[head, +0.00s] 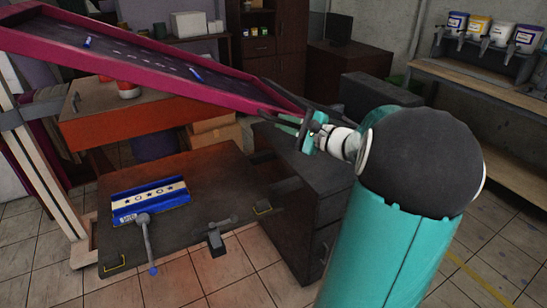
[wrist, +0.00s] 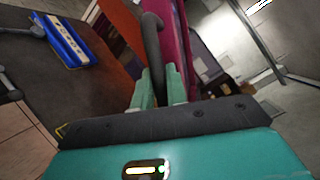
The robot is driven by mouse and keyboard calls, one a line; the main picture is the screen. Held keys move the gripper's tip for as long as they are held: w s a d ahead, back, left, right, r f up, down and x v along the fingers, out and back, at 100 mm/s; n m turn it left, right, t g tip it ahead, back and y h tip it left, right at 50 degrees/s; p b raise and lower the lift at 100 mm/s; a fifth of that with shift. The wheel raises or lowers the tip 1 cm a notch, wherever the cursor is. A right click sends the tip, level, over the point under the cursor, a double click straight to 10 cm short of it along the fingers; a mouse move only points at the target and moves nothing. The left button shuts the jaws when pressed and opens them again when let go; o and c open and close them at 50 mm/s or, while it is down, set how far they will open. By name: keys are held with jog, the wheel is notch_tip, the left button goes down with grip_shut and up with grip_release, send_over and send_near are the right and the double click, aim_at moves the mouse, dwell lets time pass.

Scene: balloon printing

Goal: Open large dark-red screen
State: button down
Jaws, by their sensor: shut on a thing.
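The large dark-red screen (head: 150,72) is raised and tilted in the head view, high at the left and lower at the right. Its inner face is dark, with a row of pale marks. My gripper (head: 300,124) is at the screen's lower right end. In the wrist view my gripper (wrist: 161,88) is shut on the dark curved handle (wrist: 152,38), beside the magenta frame (wrist: 182,45). The fingers hide part of the handle.
A blue-framed piece with a starred strip (head: 150,200) lies on the dark board (head: 205,180) below the screen. An orange table (head: 150,115) stands behind. A dark cabinet (head: 300,180) is under my arm. Paint tubs (head: 480,27) line a shelf at upper right.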

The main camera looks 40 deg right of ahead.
jog(key=s+d+r+m+t, duration=0.1)
jog(key=s+d+r+m, duration=0.1)
jog(key=d+r, duration=0.7)
jog(key=s+d+r+m+t, duration=0.1)
jog(key=s+d+r+m, duration=0.2)
jog(key=d+r, duration=0.7)
jog(key=shift+s+d+r+h, duration=0.2)
jog(key=shift+s+r+h, duration=0.1)
jog(key=shift+r, duration=1.85)
jog(key=c, duration=1.5)
grip_release()
jog(key=shift+d, duration=0.1)
jog(key=shift+o, duration=0.5)
jog(key=v, duration=1.3)
jog(key=shift+s+f, duration=0.15)
jog(key=shift+s, duration=0.25)
